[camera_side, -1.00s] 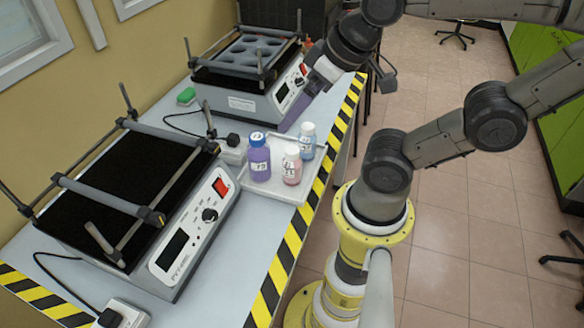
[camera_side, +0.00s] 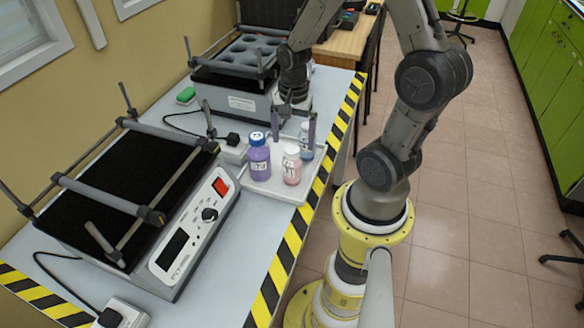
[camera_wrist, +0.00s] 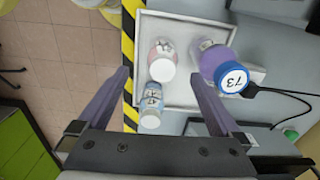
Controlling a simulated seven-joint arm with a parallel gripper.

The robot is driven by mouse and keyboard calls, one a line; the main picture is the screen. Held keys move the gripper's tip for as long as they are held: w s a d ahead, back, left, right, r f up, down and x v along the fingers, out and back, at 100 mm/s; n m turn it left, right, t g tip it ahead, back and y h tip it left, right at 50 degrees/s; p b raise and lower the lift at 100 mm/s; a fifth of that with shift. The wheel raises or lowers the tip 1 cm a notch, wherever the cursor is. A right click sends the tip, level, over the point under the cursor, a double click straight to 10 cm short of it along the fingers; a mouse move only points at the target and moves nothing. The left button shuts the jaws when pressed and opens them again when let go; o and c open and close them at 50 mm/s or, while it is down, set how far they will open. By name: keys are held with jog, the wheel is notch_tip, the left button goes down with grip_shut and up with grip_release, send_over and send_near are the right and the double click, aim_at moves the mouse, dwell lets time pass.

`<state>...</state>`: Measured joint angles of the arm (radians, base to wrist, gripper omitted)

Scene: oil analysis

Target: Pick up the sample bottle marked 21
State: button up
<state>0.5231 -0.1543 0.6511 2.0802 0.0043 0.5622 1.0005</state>
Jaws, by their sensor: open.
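Three sample bottles stand upright on a light tray (camera_side: 262,190). The purple bottle (camera_side: 259,163) has a blue cap marked 73, readable in the wrist view (camera_wrist: 231,77). The pink bottle (camera_side: 291,170) has a white cap, and the light blue bottle (camera_side: 306,153) stands behind it. Their label numbers are too small or blurred to read surely, so I cannot tell which is 21. My gripper (camera_side: 293,140) is open and points down over the back of the tray. In the wrist view, the light blue bottle (camera_wrist: 151,108) and pink bottle (camera_wrist: 162,63) appear between the fingers.
A shaker (camera_side: 175,225) with bars stands left of the tray, and another shaker (camera_side: 240,85) stands behind it. A power socket (camera_side: 233,150) and cable are beside the tray. The striped table edge (camera_side: 290,245) runs close on the right.

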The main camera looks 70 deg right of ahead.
aim_at(293, 151)
notch_tip(293, 151, down, 6)
jog(key=shift+r, duration=0.1)
jog(key=shift+w+d+f, duration=0.15)
jog(key=shift+f, duration=1.2)
jog(key=shift+w+d+f, duration=0.1)
jog(key=shift+f, duration=1.2)
jog(key=shift+c, duration=0.3)
jog(key=c, duration=1.5)
jog(key=shift+r, duration=0.15)
